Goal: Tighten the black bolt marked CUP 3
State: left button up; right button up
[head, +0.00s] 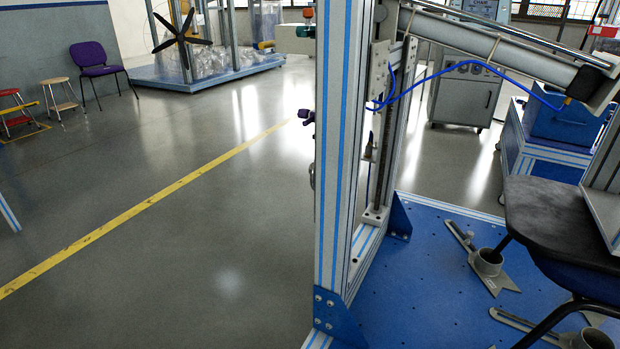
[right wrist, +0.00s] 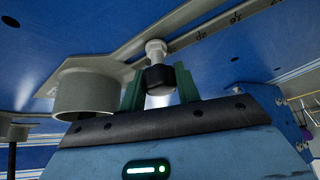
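In the right wrist view a black-capped bolt (right wrist: 160,78) with a bright metal shank sits at the slot of a grey bracket (right wrist: 118,72). A round grey cup (right wrist: 84,92) is on that bracket, left of the bolt. My right gripper (right wrist: 160,88) has its two green fingers on either side of the black cap. The space between them is about as wide as the cap, and I cannot tell whether they touch it. No CUP 3 marking is readable. The head view shows grey slotted brackets with cups (head: 488,262) on a blue base plate (head: 400,290). Neither gripper shows there.
A tall aluminium post (head: 335,150) with blue strips rises at the plate's left edge. A dark chair (head: 560,220) stands over the plate at right, its legs near the cups. A blue air hose (head: 440,72) hangs from an upper beam.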

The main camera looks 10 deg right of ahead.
jog(key=o, duration=0.4)
jog(key=shift+d+f+n+y+b, duration=0.15)
jog(key=shift+n+y+b, duration=0.35)
jog(key=shift+n+b, duration=0.35)
jog(key=shift+n+y+b, duration=0.5)
jog(key=shift+n+b, duration=0.45)
jog(key=shift+b, duration=0.1)
